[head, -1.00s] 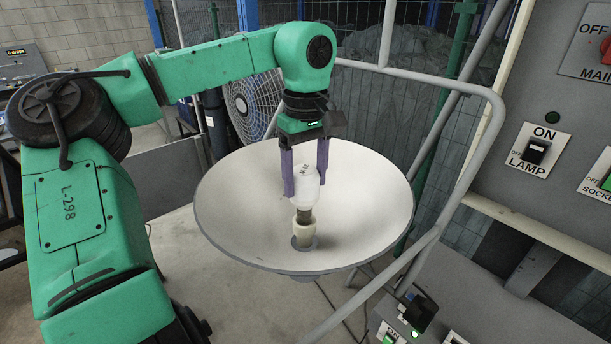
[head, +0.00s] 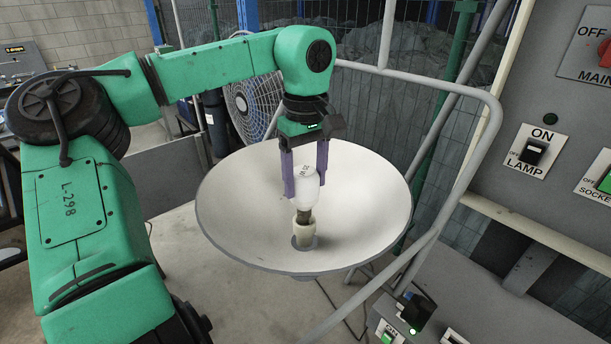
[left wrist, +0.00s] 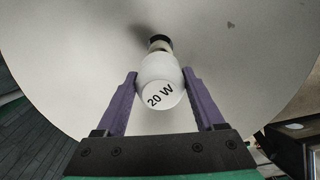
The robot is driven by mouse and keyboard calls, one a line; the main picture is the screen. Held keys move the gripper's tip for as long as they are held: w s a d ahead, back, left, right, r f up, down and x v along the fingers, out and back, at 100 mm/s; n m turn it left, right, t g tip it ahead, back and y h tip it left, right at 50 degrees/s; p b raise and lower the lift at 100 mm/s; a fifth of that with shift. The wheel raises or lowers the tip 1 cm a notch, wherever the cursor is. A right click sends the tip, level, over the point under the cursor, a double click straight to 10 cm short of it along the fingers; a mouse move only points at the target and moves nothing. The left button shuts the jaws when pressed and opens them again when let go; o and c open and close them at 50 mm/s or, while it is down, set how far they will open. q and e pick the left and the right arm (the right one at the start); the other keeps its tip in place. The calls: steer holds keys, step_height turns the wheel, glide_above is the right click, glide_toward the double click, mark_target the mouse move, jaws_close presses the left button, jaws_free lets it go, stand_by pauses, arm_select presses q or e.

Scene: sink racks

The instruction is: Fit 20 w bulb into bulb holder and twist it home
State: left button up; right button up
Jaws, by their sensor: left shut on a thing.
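The white 20 W bulb (head: 304,192) hangs base down between the purple fingers of my left gripper (head: 306,188), which is shut on it. In the left wrist view the bulb (left wrist: 161,82) shows its "20 W" marking on the rounded end facing the camera, with a finger on each side. The pale bulb holder (head: 303,229) stands in the middle of the white dish (head: 235,205). The bulb's metal base is right over the holder's mouth and in line with it. I cannot tell how deep it sits. My right gripper is out of view.
A grey tube frame (head: 489,125) curves round the dish's right side. A panel with a LAMP switch (head: 534,151) stands at the right. A fan (head: 250,103) and wire fence are behind. The space above the dish is clear apart from my arm.

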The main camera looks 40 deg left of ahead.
mark_target(306, 193)
arm_select(q)
steer(key=shift+f+b, duration=1.05)
steer(key=shift+f, duration=0.8)
steer(key=o, duration=1.3)
step_height(306, 193, up, 5)
steer(key=p, duration=0.4)
steer(key=shift+f, duration=0.2)
step_height(306, 193, up, 10)
steer(key=shift+d, duration=0.1)
steer(key=shift+f, duration=0.1)
